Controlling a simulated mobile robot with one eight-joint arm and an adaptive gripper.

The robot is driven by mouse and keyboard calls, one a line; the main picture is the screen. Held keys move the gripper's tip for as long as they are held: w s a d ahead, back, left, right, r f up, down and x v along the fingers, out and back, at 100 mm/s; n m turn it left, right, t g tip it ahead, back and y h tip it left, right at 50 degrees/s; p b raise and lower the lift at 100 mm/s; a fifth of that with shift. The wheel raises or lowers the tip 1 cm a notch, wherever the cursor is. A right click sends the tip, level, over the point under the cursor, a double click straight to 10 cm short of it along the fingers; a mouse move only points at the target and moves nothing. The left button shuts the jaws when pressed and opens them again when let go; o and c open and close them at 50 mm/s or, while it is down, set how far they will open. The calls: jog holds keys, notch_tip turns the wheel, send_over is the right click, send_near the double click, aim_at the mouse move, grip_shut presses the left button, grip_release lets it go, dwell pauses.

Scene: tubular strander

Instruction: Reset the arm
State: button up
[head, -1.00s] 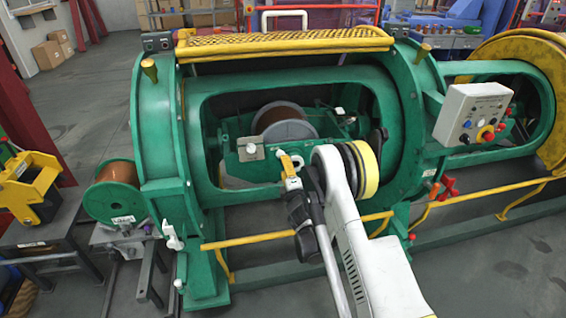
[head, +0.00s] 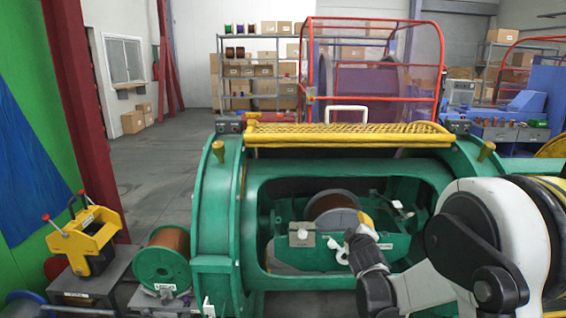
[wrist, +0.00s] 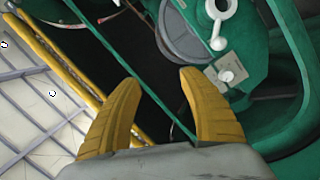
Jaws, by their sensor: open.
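My arm (head: 500,225) reaches in from the right of the head view, with its large white joint close to the camera. My gripper (head: 365,220) is at the front of the green strander's opening, near the cradle. In the wrist view my gripper (wrist: 156,75) has its two yellow fingers spread apart with nothing between them. The copper spool (head: 330,203) sits in the green cradle inside the strander (head: 218,225). Its grey flange (wrist: 187,35) also shows in the wrist view, beyond the fingers. My arm hides the strander's right part.
A yellow mesh guard (head: 345,133) tops the strander. A second copper spool (head: 165,258) and a yellow clamp device (head: 85,240) stand at the left. A white lever (wrist: 217,28) is near the fingers in the wrist view. Open floor (head: 165,165) lies at the back left.

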jog(key=s+r+m+g, duration=0.2)
jog(key=s+r+m, duration=0.15)
jog(key=s, duration=0.55)
jog(key=s+r+m+g, duration=0.2)
jog(key=s+r+m, duration=0.15)
jog(key=s, duration=0.65)
jog(key=s+a+f+m+g+y, duration=0.1)
jog(key=s+a+f+g, duration=0.1)
jog(key=s, duration=0.9)
jog(key=s+a+f+m+g+y, duration=0.1)
jog(key=s+a+f+m, duration=0.1)
jog(key=s, duration=0.9)
jog(key=shift+f+m+g+y, duration=0.25)
jog(key=shift+m+g+y, duration=0.05)
jog(key=shift+g, duration=0.1)
jog(key=shift+c, duration=0.6)
